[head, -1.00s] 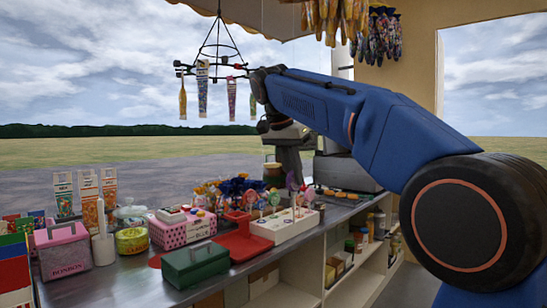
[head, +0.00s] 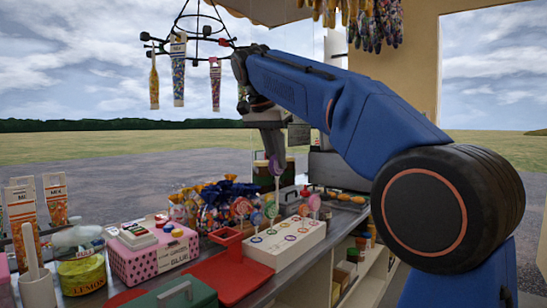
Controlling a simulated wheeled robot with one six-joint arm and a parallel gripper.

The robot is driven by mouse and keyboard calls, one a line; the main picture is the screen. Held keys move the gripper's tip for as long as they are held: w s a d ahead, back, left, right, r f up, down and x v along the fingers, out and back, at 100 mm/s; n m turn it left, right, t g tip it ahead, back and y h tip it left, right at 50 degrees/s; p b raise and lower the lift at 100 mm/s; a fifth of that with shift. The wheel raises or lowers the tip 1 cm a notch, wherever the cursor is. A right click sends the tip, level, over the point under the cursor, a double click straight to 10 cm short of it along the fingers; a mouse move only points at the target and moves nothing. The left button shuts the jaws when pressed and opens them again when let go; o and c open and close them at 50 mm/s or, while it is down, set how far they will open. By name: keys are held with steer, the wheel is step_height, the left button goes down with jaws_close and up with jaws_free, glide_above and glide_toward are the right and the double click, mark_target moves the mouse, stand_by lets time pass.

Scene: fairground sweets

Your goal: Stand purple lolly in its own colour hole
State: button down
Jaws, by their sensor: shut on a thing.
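My gripper (head: 272,150) is shut on a purple lolly (head: 276,166), with its round head just under the jaws and its stick pointing down. The fingers are small and partly hidden by the wrist. The white lolly stand (head: 300,246) is on the counter below and in front of it, with coloured rings around the holes along its top. Several other lollies stand at its back and right, among them a red and pink one (head: 242,207) and a pink one (head: 314,203). Whether the held stick is above the stand or behind it, I cannot tell.
A red tray (head: 225,275) lies left of the stand, and a green box (head: 176,297) is in front of it. A pink dotted box (head: 150,262) and wrapped sweets (head: 225,203) stand further left and behind. A hanging rack (head: 190,45) with sweet bags is at upper left.

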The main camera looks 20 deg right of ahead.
steer(key=w+d+r+x, duration=0.1)
steer(key=x, duration=1.1)
steer(key=shift+d, duration=0.35)
steer(key=shift+w+f, duration=0.1)
steer(key=shift+f, duration=0.45)
stand_by(0.8)
steer(key=shift+f, duration=0.65)
steer(key=shift+f, duration=0.65)
